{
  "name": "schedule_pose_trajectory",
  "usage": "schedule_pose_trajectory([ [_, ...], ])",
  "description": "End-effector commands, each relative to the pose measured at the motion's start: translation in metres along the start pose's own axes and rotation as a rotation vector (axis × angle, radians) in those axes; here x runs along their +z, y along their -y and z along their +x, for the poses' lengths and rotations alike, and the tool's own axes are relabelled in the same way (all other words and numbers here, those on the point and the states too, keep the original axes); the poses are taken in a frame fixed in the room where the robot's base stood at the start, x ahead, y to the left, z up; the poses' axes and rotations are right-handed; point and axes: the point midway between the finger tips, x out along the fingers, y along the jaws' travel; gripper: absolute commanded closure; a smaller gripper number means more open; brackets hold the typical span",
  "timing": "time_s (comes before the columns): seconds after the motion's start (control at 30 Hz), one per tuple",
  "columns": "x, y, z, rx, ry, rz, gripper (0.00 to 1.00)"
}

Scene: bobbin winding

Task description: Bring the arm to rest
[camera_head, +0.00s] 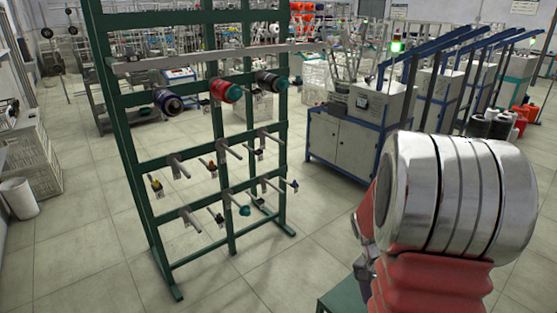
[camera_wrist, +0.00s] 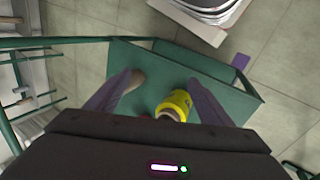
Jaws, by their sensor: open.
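My gripper (camera_wrist: 165,81) is open in the wrist view, its two dark fingers spread apart above a green tray or cart top (camera_wrist: 228,84). A yellow bobbin (camera_wrist: 174,103) with a pale end shows between the fingers, closer to the right one. Neither finger is seen gripping it, and its lower part is hidden by the gripper body. A small red spot shows beside it. In the head view my red and silver arm fills the right side, and my gripper is hidden there. A green corner (camera_head: 343,298) shows beside the arm at the bottom.
A green rack (camera_head: 128,160) stands left of centre, with dark and red bobbins (camera_head: 226,91) on its upper row and several pegs below. A white cabinet with a blue frame (camera_head: 343,143) and machines stand behind.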

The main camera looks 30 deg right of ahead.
Motion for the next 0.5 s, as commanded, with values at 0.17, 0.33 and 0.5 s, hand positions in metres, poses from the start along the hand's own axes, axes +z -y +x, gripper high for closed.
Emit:
schedule_pose_trajectory([
  [0.17,0.027,0.019,-0.037,-0.089,-0.055,-0.207,0.26],
  [0.33,0.054,0.035,-0.069,-0.165,-0.119,-0.387,0.26],
  [0.5,0.083,0.048,-0.099,-0.236,-0.193,-0.548,0.26],
])
